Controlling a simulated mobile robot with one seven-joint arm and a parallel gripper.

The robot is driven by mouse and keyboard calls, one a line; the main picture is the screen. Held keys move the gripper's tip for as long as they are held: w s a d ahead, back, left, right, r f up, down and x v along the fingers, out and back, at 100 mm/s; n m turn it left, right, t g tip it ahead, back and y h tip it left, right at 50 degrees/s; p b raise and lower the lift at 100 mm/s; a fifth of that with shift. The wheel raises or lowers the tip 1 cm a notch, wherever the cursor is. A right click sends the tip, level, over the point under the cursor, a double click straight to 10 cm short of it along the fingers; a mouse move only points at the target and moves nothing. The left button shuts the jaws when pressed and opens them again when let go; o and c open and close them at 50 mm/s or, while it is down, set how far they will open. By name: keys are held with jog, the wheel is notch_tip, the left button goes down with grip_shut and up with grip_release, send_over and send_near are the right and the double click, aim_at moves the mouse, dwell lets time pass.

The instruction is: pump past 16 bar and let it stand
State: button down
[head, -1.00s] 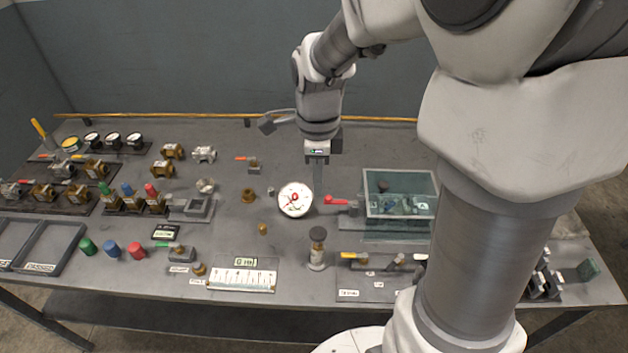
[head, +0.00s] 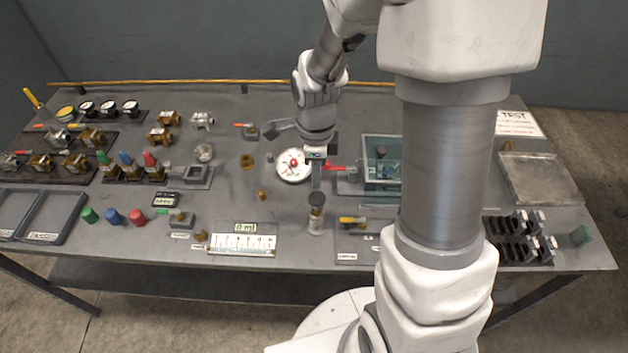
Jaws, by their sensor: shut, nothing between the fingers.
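The round white gauge (head: 291,166) with a red centre lies at mid-bench; its reading is too small to tell. A hand pump (head: 316,219) with a dark round knob (head: 317,199) stands upright in front of it. My gripper (head: 316,186) points down, shut and empty, just behind or above the knob; I cannot tell whether it touches. It hides the gauge's right edge. A red lever (head: 340,169) lies right of the gripper, beside the clear-walled green tank (head: 368,182), which my arm partly hides. A yellow-handled valve (head: 352,220) is on the plate right of the pump.
A scale plate with a small display (head: 244,240) lies left of the pump. Green (head: 89,215), blue (head: 113,217) and red (head: 137,217) caps stand further left. Brass valves fill the left side. Black holders (head: 518,238) and a flat tray (head: 541,178) are at right.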

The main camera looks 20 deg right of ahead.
aim_at(317, 198)
jog(key=shift+f, duration=2.5)
notch_tip(317, 198, down, 4)
jog(key=b, duration=0.3)
jog(key=shift+r, duration=0.15)
jog(key=shift+s, duration=0.1)
jog(key=shift+d+r+p, duration=0.1)
jog(key=shift+r+p, duration=0.25)
jog(key=shift+r, duration=0.15)
notch_tip(317, 198, up, 14)
jog(key=p, duration=0.2)
jog(key=shift+f, duration=0.25)
